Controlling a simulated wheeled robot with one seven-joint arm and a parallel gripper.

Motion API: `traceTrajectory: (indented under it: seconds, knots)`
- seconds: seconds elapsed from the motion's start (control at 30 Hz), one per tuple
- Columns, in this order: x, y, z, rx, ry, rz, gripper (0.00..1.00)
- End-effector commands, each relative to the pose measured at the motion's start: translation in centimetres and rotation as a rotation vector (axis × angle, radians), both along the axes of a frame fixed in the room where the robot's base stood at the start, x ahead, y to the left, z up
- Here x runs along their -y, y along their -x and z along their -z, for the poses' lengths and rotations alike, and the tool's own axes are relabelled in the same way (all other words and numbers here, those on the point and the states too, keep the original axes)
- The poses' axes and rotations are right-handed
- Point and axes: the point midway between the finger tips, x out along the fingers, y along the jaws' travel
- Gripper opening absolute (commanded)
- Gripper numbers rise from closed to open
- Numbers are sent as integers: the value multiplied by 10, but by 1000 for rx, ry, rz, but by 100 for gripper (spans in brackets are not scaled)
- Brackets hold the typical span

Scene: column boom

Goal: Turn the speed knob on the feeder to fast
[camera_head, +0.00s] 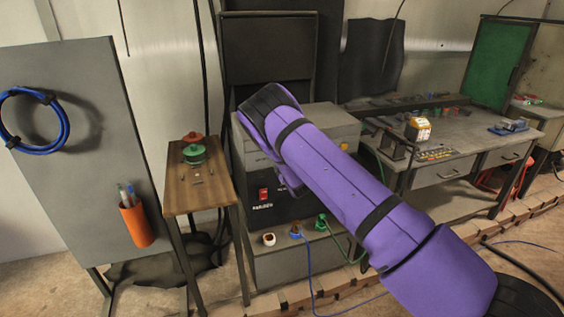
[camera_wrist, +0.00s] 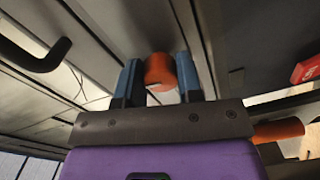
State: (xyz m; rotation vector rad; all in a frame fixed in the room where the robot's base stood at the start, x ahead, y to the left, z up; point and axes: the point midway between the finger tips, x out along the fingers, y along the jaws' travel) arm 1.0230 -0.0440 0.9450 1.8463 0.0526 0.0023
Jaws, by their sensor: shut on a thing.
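The feeder (camera_head: 340,122) appears to be the grey machine with a dark front, in the middle of the head view. A red switch (camera_head: 263,193) sits on its front. My purple arm covers much of the front, and the knob and my gripper are hidden there. In the wrist view, my gripper (camera_wrist: 158,75) has its blue fingers on either side of an orange knob (camera_wrist: 160,66) and is shut on it. A small pale mark shows at the knob's lower edge. I cannot read any speed scale.
In the wrist view, a black handle (camera_wrist: 35,55) is at left, a red part (camera_wrist: 307,70) at right, and another orange piece (camera_wrist: 280,130) beside my gripper. A wooden stand (camera_head: 181,193) is left of the feeder, and a workbench (camera_head: 510,140) right. Cables run below.

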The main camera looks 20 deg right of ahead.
Motion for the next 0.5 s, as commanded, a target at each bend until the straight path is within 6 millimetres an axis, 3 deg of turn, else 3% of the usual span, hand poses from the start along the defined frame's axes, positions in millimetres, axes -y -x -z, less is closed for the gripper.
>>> traceTrajectory:
  seconds: [0.5]
  knots:
    - [1, 0, 1, -18, -491, 2, 10]
